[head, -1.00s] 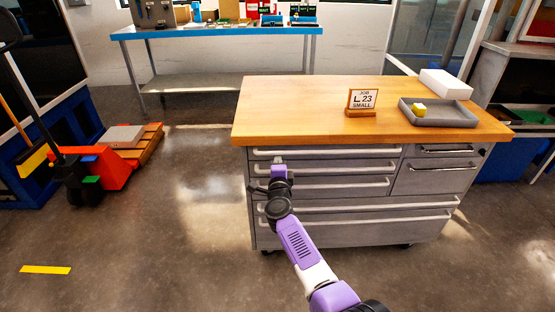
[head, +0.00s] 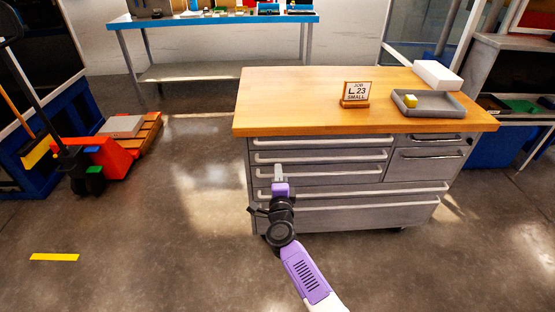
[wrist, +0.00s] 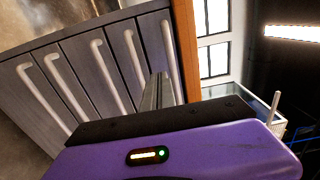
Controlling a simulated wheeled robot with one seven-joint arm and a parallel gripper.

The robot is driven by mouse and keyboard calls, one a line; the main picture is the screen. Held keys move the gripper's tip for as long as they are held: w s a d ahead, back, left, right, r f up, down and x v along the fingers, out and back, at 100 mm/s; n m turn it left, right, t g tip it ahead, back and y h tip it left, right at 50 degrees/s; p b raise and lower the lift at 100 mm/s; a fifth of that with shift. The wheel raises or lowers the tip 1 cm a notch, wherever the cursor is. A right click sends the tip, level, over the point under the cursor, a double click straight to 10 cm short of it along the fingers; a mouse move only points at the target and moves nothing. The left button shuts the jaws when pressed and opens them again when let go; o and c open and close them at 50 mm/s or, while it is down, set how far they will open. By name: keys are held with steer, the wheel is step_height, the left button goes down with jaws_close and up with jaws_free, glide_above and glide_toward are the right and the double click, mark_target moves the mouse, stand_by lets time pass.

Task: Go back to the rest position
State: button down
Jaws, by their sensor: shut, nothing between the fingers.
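My gripper (head: 279,173) is shut and empty. In the head view it stands in front of the drawer fronts of the wooden-topped cabinet (head: 290,101), below the level of the top. In the wrist view the shut fingers (wrist: 156,90) appear against the drawer fronts and their pale handles. Whether the fingertips touch the cabinet cannot be told.
A blue-topped table (head: 215,19) stands behind. A red pallet jack (head: 105,157) is at left. Floor left of the cabinet is clear.

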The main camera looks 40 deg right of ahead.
steer(key=shift+v, duration=0.85)
steer(key=s+a+r+n+t+y, duration=0.2)
steer(key=s+a+r+n+t, duration=0.25)
steer(key=r+n, duration=0.35)
steer(key=s+a+r+n+g+y+p, duration=0.1)
steer(key=s+a+n, duration=0.4)
steer(key=s, duration=0.9)
steer(key=s+a+r+n+g+y+p, duration=0.2)
steer(key=s+a+r+n+y+p, duration=0.1)
steer(key=s, duration=1.2)
steer(key=s+a+r+n+g+y+p, duration=0.1)
steer(key=s+a+r+n+y+p, duration=0.2)
steer(key=s+a+n, duration=0.4)
steer(key=shift+s+r+n+g+y, duration=0.45)
steer(key=shift+s+r+n, duration=0.5)
steer(key=shift+s, duration=2.7)
